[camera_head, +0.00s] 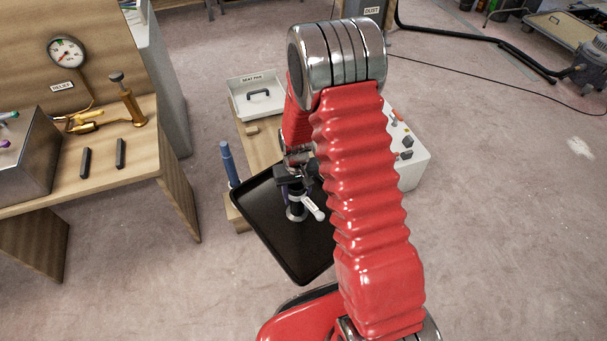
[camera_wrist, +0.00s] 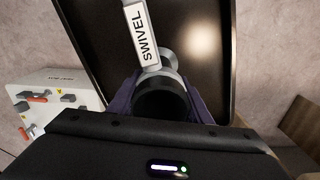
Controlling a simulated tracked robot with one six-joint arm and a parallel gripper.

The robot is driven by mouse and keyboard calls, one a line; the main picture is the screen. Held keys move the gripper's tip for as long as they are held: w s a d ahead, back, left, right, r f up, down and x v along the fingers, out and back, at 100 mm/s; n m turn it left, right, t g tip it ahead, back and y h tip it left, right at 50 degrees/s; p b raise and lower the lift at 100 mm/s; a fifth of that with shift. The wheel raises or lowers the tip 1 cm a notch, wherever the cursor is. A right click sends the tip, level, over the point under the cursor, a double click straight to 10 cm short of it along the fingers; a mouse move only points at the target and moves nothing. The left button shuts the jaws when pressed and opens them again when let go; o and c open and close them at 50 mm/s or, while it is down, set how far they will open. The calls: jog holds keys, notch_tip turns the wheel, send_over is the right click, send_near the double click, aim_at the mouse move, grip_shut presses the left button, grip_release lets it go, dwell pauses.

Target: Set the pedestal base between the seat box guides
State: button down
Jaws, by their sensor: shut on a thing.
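My gripper (camera_head: 292,180) is low over a black tray (camera_head: 268,230). It is shut on the pedestal base (camera_head: 296,211), which has a dark round post, a grey collar and a white lever marked SWIVEL. In the wrist view the purple fingers (camera_wrist: 162,100) close around the post, and the lever (camera_wrist: 142,32) points away from my wrist. The base looks upright; I cannot tell whether it touches the tray. Two short, parallel black bars, apparently the seat box guides, stand apart on the wooden bench at left: a left bar (camera_head: 85,163) and a right bar (camera_head: 121,153). The gap between them is empty.
The bench (camera_head: 150,165) also carries a brass pump (camera_head: 128,100), a gauge (camera_head: 67,52) and a grey metal box (camera_head: 22,160). A blue cylinder (camera_head: 228,163) stands beside the tray.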

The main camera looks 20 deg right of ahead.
jog(key=a+r+n, duration=0.1)
jog(key=a+r, duration=0.2)
jog(key=r, duration=0.4)
jog(key=shift+w+a, duration=0.2)
jog(key=shift+w, duration=0.1)
jog(key=shift+d, duration=0.15)
